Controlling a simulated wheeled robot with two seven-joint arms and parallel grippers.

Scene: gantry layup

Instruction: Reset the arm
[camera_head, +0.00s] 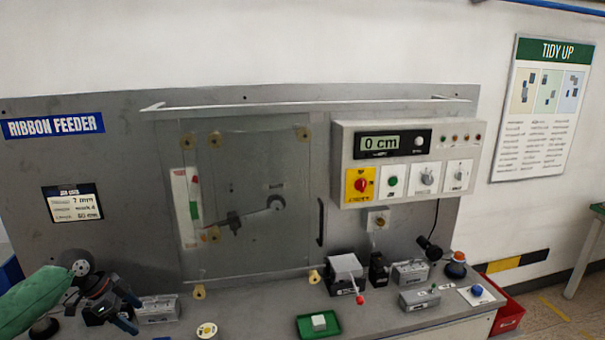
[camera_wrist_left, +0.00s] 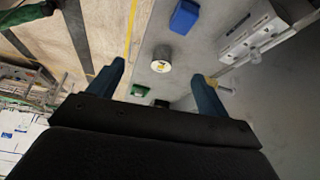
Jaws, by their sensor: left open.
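A dark pivoted arm (camera_head: 252,214) sits behind the clear panel (camera_head: 285,165) of the ribbon feeder. It slopes from a block at its lower left up to a round pivot at its right. My left gripper (camera_head: 133,314) is at the lower left, over the bench and left of the panel. It is open, with nothing between its fingers. In the left wrist view the two blue fingers (camera_wrist_left: 158,75) are spread apart. My right gripper is in neither view.
A control box (camera_head: 405,162) reads "0 cm" and has a red knob on yellow. A green tray (camera_head: 304,325) with a white block, a red-tipped lever (camera_head: 360,299), grey boxes (camera_head: 410,272) and a blue button (camera_head: 477,291) stand on the bench. A round roll (camera_head: 206,330) lies near my gripper.

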